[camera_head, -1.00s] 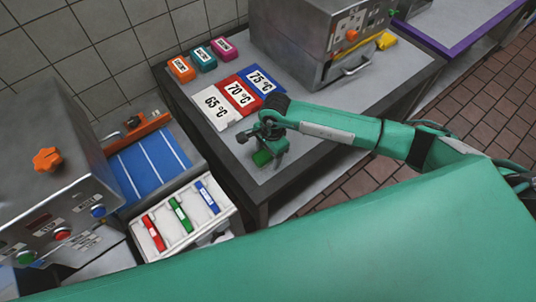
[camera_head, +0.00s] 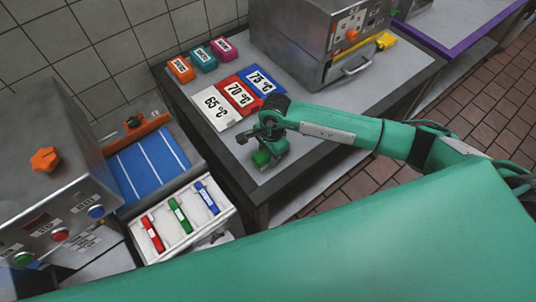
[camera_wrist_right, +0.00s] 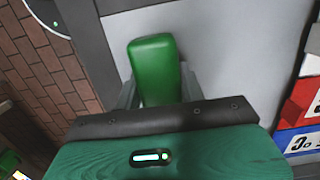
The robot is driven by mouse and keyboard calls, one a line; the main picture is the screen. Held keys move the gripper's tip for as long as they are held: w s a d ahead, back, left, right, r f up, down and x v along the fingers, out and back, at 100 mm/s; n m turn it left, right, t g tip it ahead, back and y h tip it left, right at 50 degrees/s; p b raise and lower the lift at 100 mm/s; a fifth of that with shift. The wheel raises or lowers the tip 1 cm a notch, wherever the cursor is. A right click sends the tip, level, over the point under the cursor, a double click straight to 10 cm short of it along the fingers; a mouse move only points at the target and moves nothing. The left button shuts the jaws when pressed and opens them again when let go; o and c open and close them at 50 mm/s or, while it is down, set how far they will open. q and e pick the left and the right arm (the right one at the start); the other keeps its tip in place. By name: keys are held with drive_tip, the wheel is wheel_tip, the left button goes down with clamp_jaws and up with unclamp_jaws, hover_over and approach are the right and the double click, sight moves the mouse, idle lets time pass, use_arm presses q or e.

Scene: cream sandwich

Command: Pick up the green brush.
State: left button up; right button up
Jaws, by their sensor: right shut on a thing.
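A plain green block-shaped thing, which I take for the green brush (camera_head: 261,158), is at the near left part of the grey table. My right gripper (camera_head: 268,150) is shut on it from above. In the right wrist view the green brush (camera_wrist_right: 153,68) stands between the two grey fingers, its smooth rounded top poking out past them. Its underside is hidden, and I cannot tell whether it still touches the table. My left gripper is not in view.
White 65, red 70 and blue 75 °C cards (camera_head: 239,96) lie behind my right gripper. Small orange, teal and pink blocks (camera_head: 203,60) stand at the wall. A metal machine (camera_head: 318,40) is behind. A white tray (camera_head: 226,213) holds red, green and blue sticks.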

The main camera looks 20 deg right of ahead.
sight(266, 152)
drive_tip(key=shift+r+p, duration=0.45)
drive_tip(key=shift+p, duration=0.3)
wheel_tip(266, 152, up, 6)
drive_tip(key=b, duration=0.3)
drive_tip(key=shift+w+r, duration=0.15)
drive_tip(key=shift+r, duration=0.05)
wheel_tip(266, 152, up, 13)
drive_tip(key=b, duration=0.3)
drive_tip(key=shift+r, duration=0.15)
